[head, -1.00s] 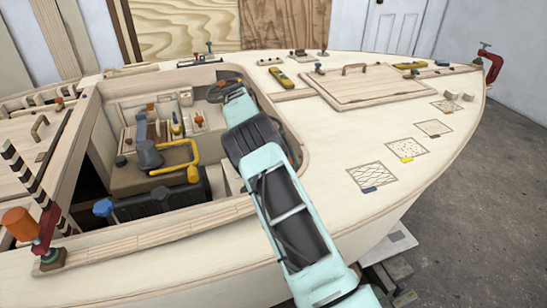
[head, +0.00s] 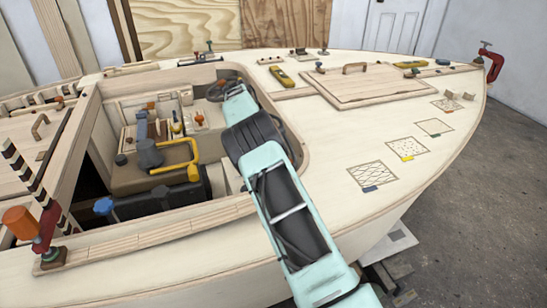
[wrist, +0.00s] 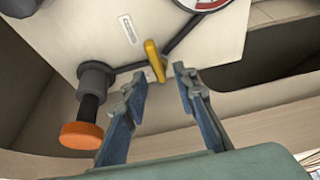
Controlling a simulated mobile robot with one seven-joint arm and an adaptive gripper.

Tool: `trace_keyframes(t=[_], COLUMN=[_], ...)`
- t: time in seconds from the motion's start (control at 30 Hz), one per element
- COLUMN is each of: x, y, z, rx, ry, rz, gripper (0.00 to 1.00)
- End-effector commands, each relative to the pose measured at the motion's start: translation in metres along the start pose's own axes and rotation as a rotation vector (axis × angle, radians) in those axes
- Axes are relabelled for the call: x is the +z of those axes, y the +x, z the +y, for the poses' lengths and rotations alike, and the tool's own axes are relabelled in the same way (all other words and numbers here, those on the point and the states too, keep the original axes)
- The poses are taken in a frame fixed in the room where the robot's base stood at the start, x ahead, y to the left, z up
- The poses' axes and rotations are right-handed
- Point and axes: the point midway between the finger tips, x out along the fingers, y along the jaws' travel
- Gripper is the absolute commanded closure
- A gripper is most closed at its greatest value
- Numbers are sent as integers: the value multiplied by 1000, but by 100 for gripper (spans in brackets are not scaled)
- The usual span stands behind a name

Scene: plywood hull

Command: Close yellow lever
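The yellow lever (wrist: 155,61) shows in the wrist view as a short upright bar on a pale panel (wrist: 112,40). A dark line or rod runs across the panel behind it. My gripper (wrist: 161,76) is open, with its two blue-grey fingers apart and nothing between them that I can see held. The lever's lower end lies just past the fingertips, in line with the gap. I cannot tell whether a finger touches it. In the head view my arm reaches into the cockpit, and I cannot make out the fingers or this lever clearly there.
An orange knob (wrist: 82,135) on a dark stem juts out left of my fingers.

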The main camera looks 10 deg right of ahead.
Motion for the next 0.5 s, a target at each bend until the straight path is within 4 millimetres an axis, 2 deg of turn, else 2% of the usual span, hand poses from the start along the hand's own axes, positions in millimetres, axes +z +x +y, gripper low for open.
trace_keyframes(t=[0.3, 0.5], x=[0, 0], y=[-66, -99], z=[-2, -1], rx=[-6, -4], ry=[0, 0], rz=[-1, 0], gripper=[74, 74])
